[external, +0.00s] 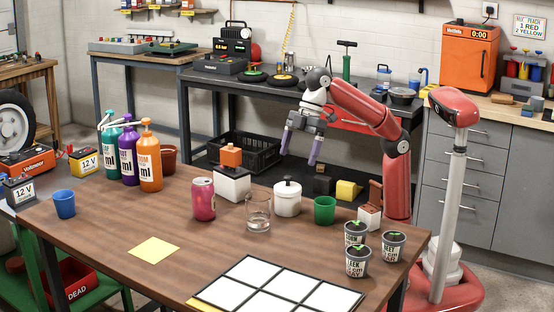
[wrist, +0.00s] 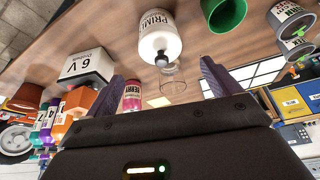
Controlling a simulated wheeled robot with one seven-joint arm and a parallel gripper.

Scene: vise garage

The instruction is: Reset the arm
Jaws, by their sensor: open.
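My red and grey arm reaches up from behind the wooden table (external: 120,215) and bends down at the wrist. My gripper (external: 299,148) hangs in the air above the table's far side, its two purple fingers apart and empty. In the wrist view my gripper (wrist: 165,88) also shows its fingers wide apart with nothing held between them. A white lidded jar (external: 287,199) stands on the table below it; in the wrist view the jar (wrist: 160,40) appears beyond the fingers.
Several potted seedlings (external: 357,261) stand at the right. The table's left front is mostly clear around a yellow sheet (external: 154,250).

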